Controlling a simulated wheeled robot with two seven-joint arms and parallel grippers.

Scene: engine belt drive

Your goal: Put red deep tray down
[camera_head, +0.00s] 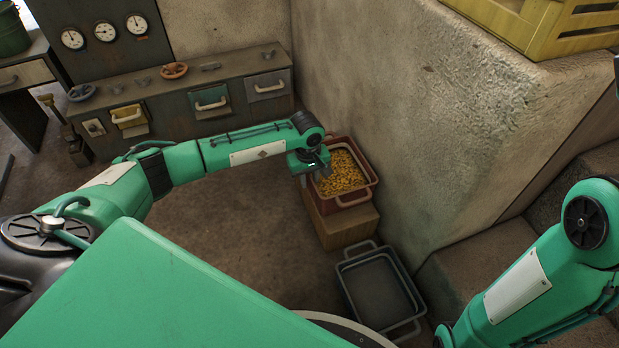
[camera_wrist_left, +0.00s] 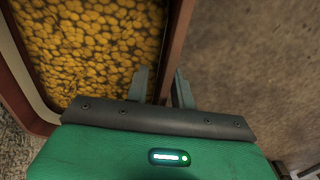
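The red deep tray (camera_head: 372,184) is full of small yellow pieces and sits upright on a wooden box (camera_head: 345,228) by the wall. Its reddish wall (camera_wrist_left: 177,45) also shows in the left wrist view. My left gripper (camera_head: 314,174) is at the tray's left side. In the left wrist view, the left gripper's fingers (camera_wrist_left: 162,88) stand apart on either side of the wall, one inside and one outside, with a gap showing beside the wall. My right arm shows at the lower right, but its gripper is not visible.
An empty dark grey tray (camera_head: 378,290) lies on the floor in front of the wooden box. A drawer cabinet (camera_head: 180,105) stands at the back. A yellow crate (camera_head: 550,35) sits on a ledge at the upper right. The floor left of the box is clear.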

